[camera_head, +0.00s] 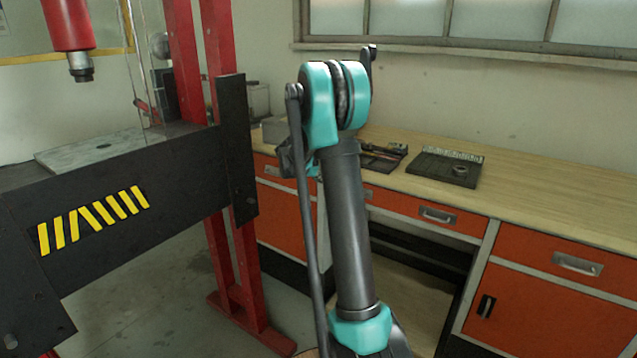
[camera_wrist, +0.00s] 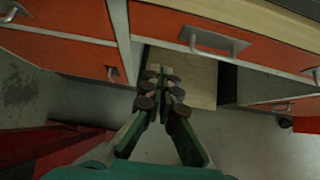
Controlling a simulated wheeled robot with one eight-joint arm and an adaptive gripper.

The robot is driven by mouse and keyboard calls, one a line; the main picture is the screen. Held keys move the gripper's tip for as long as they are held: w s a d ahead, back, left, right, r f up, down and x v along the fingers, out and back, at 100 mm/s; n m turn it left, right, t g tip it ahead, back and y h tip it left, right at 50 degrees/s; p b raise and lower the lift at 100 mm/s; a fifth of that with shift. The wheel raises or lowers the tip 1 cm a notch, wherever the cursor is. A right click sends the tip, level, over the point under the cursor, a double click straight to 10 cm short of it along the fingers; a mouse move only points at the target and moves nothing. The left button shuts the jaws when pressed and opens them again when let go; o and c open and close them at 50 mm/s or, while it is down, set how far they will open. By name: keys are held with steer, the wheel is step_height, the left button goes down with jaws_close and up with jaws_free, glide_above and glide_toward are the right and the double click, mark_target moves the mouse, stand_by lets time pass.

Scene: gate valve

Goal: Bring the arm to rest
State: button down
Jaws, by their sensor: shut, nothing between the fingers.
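My arm stands in the middle of the head view, a dark grey link with teal joints, in front of the workbench. My gripper is hidden in the head view. In the wrist view my gripper (camera_wrist: 161,88) shows with green fingers and round dark joints. Its fingertips meet, and it is shut with nothing held. Below the fingertips lie a wooden shelf panel and the grey floor. No gate valve can be made out in either view.
A workbench (camera_head: 540,195) with orange drawers (camera_head: 560,257) runs along the wall. A dark tray (camera_head: 447,168) and tools (camera_head: 382,155) lie on its top. A red and black press frame (camera_head: 130,200) stands at left, close to my arm. Grey floor (camera_head: 165,300) is open between them.

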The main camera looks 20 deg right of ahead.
steer(key=s+a+f+m+y, duration=0.2)
steer(key=s+a+m, duration=0.3)
steer(key=s, duration=0.9)
steer(key=s+a+f+m+g+y, duration=0.1)
steer(key=s+a+f+m, duration=0.3)
steer(key=s+m, duration=0.8)
steer(key=s+a+f+m+y, duration=0.3)
steer(key=s+a+m, duration=0.4)
steer(key=s, duration=1.1)
steer(key=shift+s+m+y, duration=0.25)
steer(key=shift+m+y, duration=0.25)
steer(key=shift+m, duration=0.3)
